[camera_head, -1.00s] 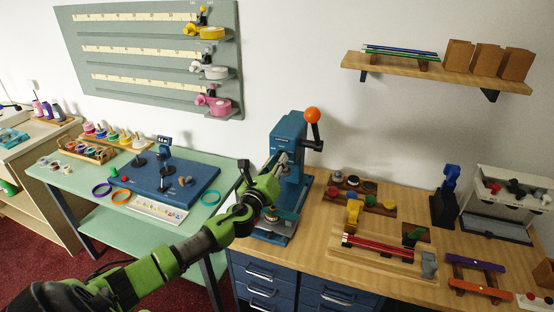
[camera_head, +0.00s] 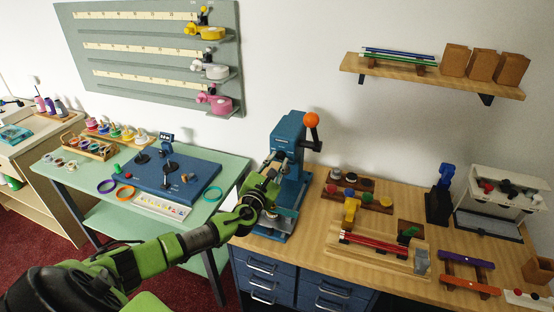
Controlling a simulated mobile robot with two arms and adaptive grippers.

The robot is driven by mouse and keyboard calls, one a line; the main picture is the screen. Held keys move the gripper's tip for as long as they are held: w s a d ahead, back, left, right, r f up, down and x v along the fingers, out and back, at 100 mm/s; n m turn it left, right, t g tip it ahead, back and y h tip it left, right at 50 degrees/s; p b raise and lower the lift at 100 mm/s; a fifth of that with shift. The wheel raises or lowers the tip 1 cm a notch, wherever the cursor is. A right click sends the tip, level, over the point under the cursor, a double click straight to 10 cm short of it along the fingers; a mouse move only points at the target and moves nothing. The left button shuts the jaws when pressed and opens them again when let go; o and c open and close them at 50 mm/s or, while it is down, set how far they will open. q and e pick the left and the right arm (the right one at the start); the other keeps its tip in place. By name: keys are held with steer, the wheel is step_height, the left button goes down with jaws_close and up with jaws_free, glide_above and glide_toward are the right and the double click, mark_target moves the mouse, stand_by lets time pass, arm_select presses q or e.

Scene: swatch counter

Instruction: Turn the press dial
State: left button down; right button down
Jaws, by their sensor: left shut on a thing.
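The press (camera_head: 294,180) is a blue upright machine on the wooden counter, with a lever ending in an orange ball (camera_head: 311,119). My left gripper (camera_head: 276,163) is at the front of the press, below its head, its fingers pointing up and away from me. It is shut on a part there, which I take to be the press dial. The fingers and wrist hide the dial, so its mark and angle cannot be read. My right gripper is not in view.
A fixture with red rods (camera_head: 372,246) and a rack of coloured knobs (camera_head: 358,194) stand right of the press. A green table (camera_head: 80,178) with a blue board (camera_head: 190,188) is at the left. A shelf (camera_head: 400,72) hangs above.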

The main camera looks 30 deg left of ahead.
arm_select(q)
steer(key=shift+m, duration=0.6)
steer(key=shift+p, duration=0.35)
steer(key=c, duration=1.8)
jaws_free()
steer(key=shift+s, duration=0.1)
steer(key=v, duration=1.1)
steer(key=shift+s+d, duration=0.2)
steer(key=shift+s, duration=0.2)
steer(key=shift+f, duration=0.1)
